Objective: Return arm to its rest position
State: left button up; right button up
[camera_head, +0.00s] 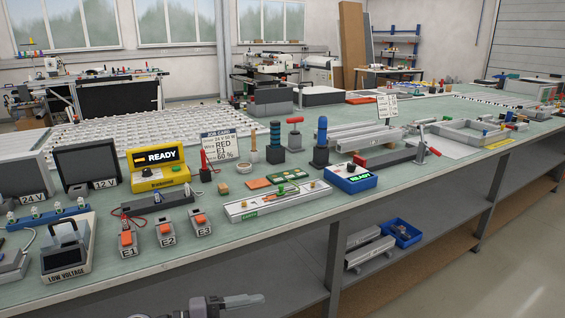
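One of my grippers (250,301) shows at the bottom edge, left of centre, in front of and below the workbench (290,220) edge. Its arm comes in from the left, so I take it as my left. Its light grey fingers point right and appear close together, but the view does not show whether they are open or shut. I see nothing clearly held in it. The rest of that arm is cut off by the frame. My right gripper is not in view.
A lower shelf (430,215) carries a blue bin (401,234). Open floor lies at the lower right.

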pick_arm(q)
jog(key=s+a+f+n+t+y, duration=0.2)
jog(key=s+a+f+n+y, duration=0.4)
jog(key=n, duration=0.6)
jog(key=s+a+f+n+t+y+p, duration=0.1)
jog(key=s+a+f+n+t+y, duration=0.2)
jog(key=s+a+f+n+y, duration=0.4)
jog(key=s+a+f+n, duration=0.1)
jog(key=s+f+n, duration=0.3)
jog(key=s, duration=0.1)
jog(key=shift+s+n, duration=0.3)
jog(key=shift+n, duration=0.1)
